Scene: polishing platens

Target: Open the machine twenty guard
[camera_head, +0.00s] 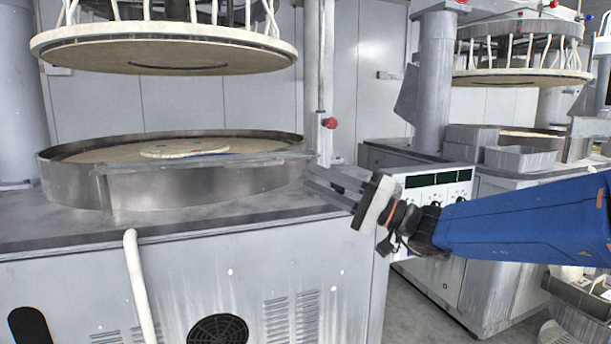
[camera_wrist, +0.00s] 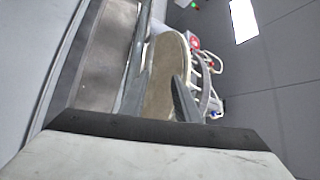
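The near machine has a curved metal guard (camera_head: 200,188) around its lower platen, with a straight horizontal bar (camera_head: 215,161) across its front. The guard stands upright around the platen. No machine number is legible. My gripper (camera_head: 309,175) is at the right end of this bar, beside the upright post (camera_head: 321,90). Its two fingers are apart and point left, with nothing seen between them. I cannot tell whether they touch the bar. In the wrist view a dark finger (camera_wrist: 184,100) shows against the tan upper platen (camera_wrist: 165,75).
The near upper platen (camera_head: 165,50) hangs raised above the lower one, where a pale disc (camera_head: 185,152) lies. A red knob (camera_head: 330,123) sits on the post. A white hose (camera_head: 140,285) hangs in front. A second machine (camera_head: 490,185) with a control panel (camera_head: 437,187) stands right.

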